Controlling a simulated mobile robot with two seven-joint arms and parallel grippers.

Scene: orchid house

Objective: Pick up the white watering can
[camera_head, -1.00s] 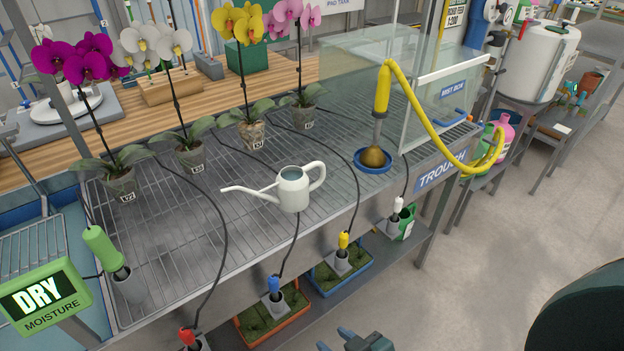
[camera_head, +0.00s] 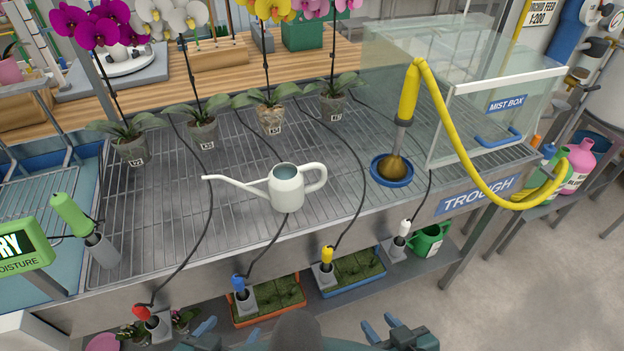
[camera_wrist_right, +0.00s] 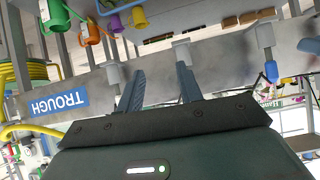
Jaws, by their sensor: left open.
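The white watering can (camera_head: 287,188) stands upright on the wire-mesh trough bench (camera_head: 150,222). Its spout points left and its handle is on the right. My left gripper (camera_head: 230,327) is at the bottom edge of the head view, below and in front of the can, open and empty. My right gripper (camera_head: 382,326) is at the bottom edge further right; in the right wrist view (camera_wrist_right: 158,88) its fingers are apart with nothing between them. Both grippers are clear of the can. The can does not show in the right wrist view.
Potted orchids (camera_head: 270,118) stand in a row behind the can. A yellow-hosed sprayer in a blue dish (camera_head: 392,178) and the glass mist box (camera_head: 500,110) are to its right. Black cables cross the mesh beside the can. Probes hang along the front edge above planted trays (camera_head: 268,310).

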